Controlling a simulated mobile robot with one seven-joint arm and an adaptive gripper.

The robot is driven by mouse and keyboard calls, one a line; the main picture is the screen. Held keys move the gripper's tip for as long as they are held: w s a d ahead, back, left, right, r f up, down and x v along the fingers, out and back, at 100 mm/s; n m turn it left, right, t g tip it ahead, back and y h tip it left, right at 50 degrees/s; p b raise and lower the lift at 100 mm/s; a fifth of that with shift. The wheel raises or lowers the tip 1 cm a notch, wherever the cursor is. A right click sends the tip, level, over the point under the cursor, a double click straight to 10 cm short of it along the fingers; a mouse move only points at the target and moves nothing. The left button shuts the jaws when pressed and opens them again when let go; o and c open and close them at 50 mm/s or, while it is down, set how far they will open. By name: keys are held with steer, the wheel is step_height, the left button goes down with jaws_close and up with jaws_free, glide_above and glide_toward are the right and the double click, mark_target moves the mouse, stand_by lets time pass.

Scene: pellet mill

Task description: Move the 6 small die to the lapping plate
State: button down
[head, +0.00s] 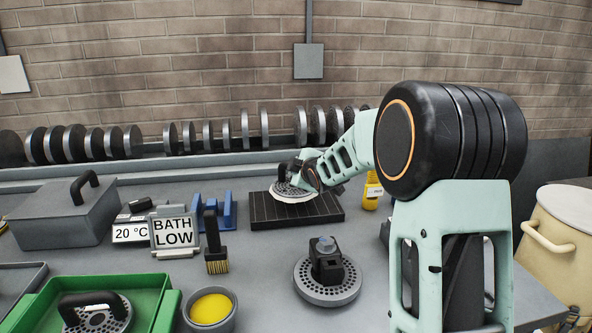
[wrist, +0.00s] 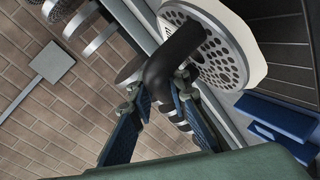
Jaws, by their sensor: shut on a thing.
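A round perforated die (head: 292,194) with a black handle is at my gripper (head: 300,178), over the left part of the dark grooved lapping plate (head: 325,208). I cannot tell whether it touches the plate. In the wrist view my gripper (wrist: 158,92) is shut on the black handle of this die (wrist: 235,60), and the dark plate (wrist: 288,55) lies beside it. Another perforated die (head: 112,312) with a black handle lies in a green tray (head: 160,311). No size marking is readable on either die.
A disc with a black block on top (head: 328,283) stands in front of the plate. A brush (head: 216,257), a BATH LOW sign (head: 174,234), a blue stand (head: 228,213) and a yellow bottle (head: 371,194) are nearby. A grey lidded box (head: 65,218) stands left. Racked discs line the back.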

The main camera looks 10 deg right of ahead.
steer(key=shift+f+b, duration=0.3)
steer(key=shift+b, duration=0.35)
steer(key=shift+f+b, duration=0.5)
steer(key=shift+f, duration=0.1)
stand_by(0.6)
steer(key=shift+f+b, duration=0.55)
steer(key=shift+b, duration=0.2)
steer(key=shift+f, duration=0.15)
stand_by(0.3)
